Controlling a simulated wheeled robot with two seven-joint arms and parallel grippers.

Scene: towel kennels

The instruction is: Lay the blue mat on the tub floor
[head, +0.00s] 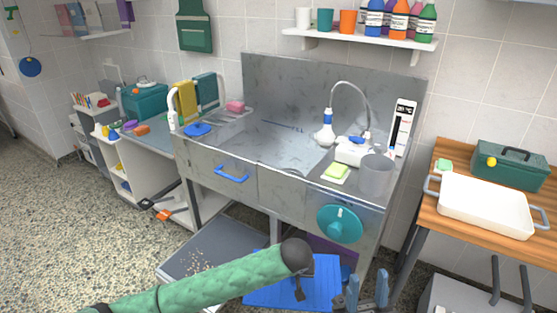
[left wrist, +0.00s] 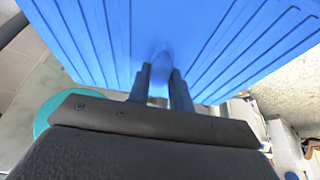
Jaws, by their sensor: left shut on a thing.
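The blue mat (head: 322,285) is low in front of the steel tub, at the bottom of the head view. My left gripper (left wrist: 162,80) is shut on it, and the ribbed mat fills the upper part of the left wrist view (left wrist: 80,35). In the head view my left arm partly covers the mat. The steel tub (head: 215,163) stands above and beyond the mat, and its visible floor (head: 280,140) is bare. My right gripper (head: 367,290) is at the bottom edge, right of the mat, its two blue fingers apart and empty.
A wooden table (head: 437,205) with a white tray stands right.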

